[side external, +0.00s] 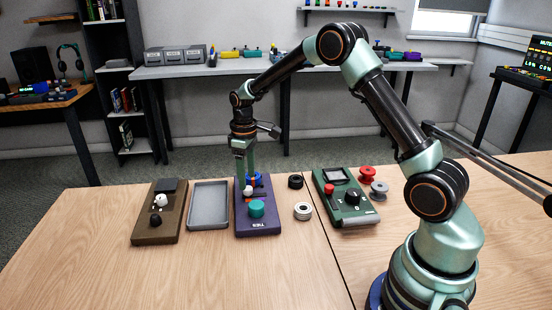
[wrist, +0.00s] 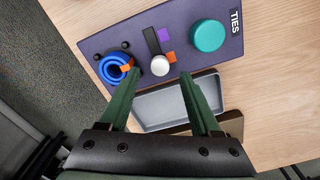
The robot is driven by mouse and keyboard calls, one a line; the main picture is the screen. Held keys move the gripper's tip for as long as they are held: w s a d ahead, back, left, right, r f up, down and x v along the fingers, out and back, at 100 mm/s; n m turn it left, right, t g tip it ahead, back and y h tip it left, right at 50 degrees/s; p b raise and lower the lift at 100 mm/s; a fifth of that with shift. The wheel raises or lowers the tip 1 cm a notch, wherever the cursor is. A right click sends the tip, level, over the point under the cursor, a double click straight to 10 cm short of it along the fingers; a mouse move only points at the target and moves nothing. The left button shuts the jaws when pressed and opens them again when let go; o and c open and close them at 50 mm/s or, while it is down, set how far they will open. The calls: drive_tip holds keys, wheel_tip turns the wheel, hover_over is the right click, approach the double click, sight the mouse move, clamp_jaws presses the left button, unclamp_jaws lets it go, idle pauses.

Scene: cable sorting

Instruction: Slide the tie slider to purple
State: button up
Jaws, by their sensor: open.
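The purple TIES board (side external: 258,228) lies on the table and fills the top of the wrist view (wrist: 110,38). On it is the tie slider, with a white round knob (wrist: 160,66) and a short black track (wrist: 152,40). A purple mark (wrist: 163,34) and an orange mark (wrist: 171,57) sit beside the track. The knob is at the orange end, away from the purple mark. My gripper (wrist: 160,76) is open and empty, its green fingers spread to either side of the knob in the picture. In the side view my gripper (side external: 243,178) is low over the board's far part; contact is unclear.
A blue coil (wrist: 115,68) with an orange tab lies close to the left finger. A teal round part (wrist: 208,35) is on the board. A grey tray (side external: 208,213) stands left, then a brown board (side external: 158,229). Black and white rings and a green device (side external: 345,198) are right.

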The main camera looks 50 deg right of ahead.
sight(248, 191)
drive_tip(key=shift+f, duration=1.8)
clamp_jaws()
